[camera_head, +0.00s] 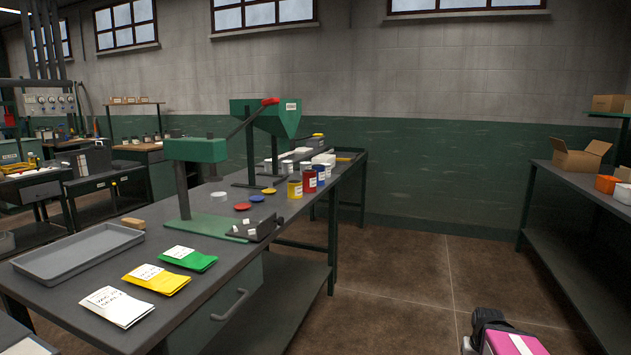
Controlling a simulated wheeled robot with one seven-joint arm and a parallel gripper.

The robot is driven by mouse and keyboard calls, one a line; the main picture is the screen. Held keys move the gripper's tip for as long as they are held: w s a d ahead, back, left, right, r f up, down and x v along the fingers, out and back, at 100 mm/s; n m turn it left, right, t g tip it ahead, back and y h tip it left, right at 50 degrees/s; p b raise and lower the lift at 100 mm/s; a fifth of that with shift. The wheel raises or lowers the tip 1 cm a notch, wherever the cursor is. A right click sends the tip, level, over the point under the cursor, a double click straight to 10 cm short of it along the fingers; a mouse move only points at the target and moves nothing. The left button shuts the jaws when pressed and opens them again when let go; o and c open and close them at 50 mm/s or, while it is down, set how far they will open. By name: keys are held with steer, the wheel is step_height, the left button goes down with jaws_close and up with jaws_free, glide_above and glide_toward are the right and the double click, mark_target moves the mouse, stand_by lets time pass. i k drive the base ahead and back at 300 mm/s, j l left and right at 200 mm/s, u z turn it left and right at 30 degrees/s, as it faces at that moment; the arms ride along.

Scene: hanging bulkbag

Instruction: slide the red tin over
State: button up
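The red tin (309,180) stands upright on the dark workbench (75,303), near its right edge, with a pale label on its side. A yellow tin (295,189) stands to its left and nearer. A blue tin (320,175) stands to its right and farther back. The three are close together; I cannot tell whether they touch. I see no gripper fingers in this view. A black and magenta shape with a white stripe (515,342) is cut off at the bottom right edge, and I cannot make out what it is.
Red (242,207), blue (257,198) and yellow (270,191) discs lie left of the tins. A green press (195,151) and a green hopper (283,119) stand on the bench. A grey tray (107,243) and several packets lie nearer. Open floor (415,270) lies right of the bench.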

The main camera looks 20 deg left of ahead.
mark_target(309, 175)
steer(key=u, duration=0.9)
